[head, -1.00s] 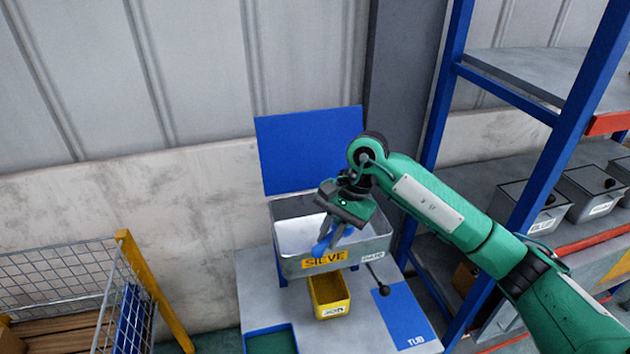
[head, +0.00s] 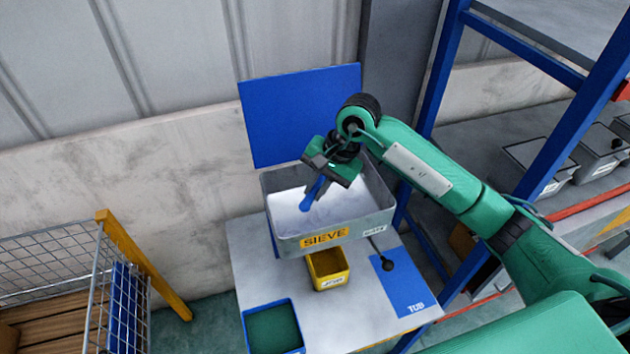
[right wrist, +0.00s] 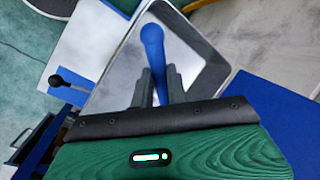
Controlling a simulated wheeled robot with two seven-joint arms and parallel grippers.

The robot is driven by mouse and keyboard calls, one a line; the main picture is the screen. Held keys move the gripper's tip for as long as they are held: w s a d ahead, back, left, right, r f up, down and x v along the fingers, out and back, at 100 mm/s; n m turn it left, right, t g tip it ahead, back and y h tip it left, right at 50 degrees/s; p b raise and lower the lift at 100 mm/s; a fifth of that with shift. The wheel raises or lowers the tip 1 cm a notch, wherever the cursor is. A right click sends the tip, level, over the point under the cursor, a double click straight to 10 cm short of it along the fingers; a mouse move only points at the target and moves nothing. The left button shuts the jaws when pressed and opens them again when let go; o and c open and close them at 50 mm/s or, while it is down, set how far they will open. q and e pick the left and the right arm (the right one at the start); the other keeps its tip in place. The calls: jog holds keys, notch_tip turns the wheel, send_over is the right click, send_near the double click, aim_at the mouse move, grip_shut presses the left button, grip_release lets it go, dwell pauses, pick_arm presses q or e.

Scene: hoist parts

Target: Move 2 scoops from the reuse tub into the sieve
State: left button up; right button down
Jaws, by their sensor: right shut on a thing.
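The sieve (head: 352,230) is a grey box with a yellow SIEVE label and a pale inside, on a grey table. My right gripper (head: 322,178) is over the sieve, shut on a blue scoop (head: 313,193). The scoop slants down toward the sieve's inside. In the right wrist view the scoop (right wrist: 152,40) sticks out beyond the fingers of the gripper (right wrist: 158,80), with the sieve (right wrist: 205,72) behind it. I cannot tell whether the scoop holds anything. No tub labelled reuse can be made out. My left gripper is out of view.
A small yellow bin (head: 328,270) stands in front of the sieve. A blue mat marked TUB (head: 405,290) is bare, with a black-knobbed lever (head: 387,264) by it. A blue-rimmed green tray (head: 273,328) is at front left. A wire cage (head: 60,260) stands left, a blue rack (head: 555,150) right.

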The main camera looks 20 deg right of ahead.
jog(key=shift+d+f+t+y+b, duration=0.15)
jog(key=shift+f+t+y+b, duration=0.35)
jog(key=shift+y, duration=0.2)
pick_arm(q)
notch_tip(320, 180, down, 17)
jog(key=b, duration=1.6)
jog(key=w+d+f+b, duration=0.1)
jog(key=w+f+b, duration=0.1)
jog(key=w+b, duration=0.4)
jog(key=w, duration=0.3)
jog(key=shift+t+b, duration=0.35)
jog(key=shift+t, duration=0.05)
pick_arm(e)
jog(key=t+y, duration=0.2)
jog(key=m+t+y, duration=0.1)
jog(key=t+y, duration=0.1)
jog(key=t, duration=0.1)
jog(key=f+t+y, duration=0.1)
jog(key=t+y, duration=0.1)
jog(key=y, duration=0.1)
jog(key=shift+s+d+t, duration=0.25)
jog(key=shift+s+t, duration=0.05)
jog(key=shift+s, duration=0.1)
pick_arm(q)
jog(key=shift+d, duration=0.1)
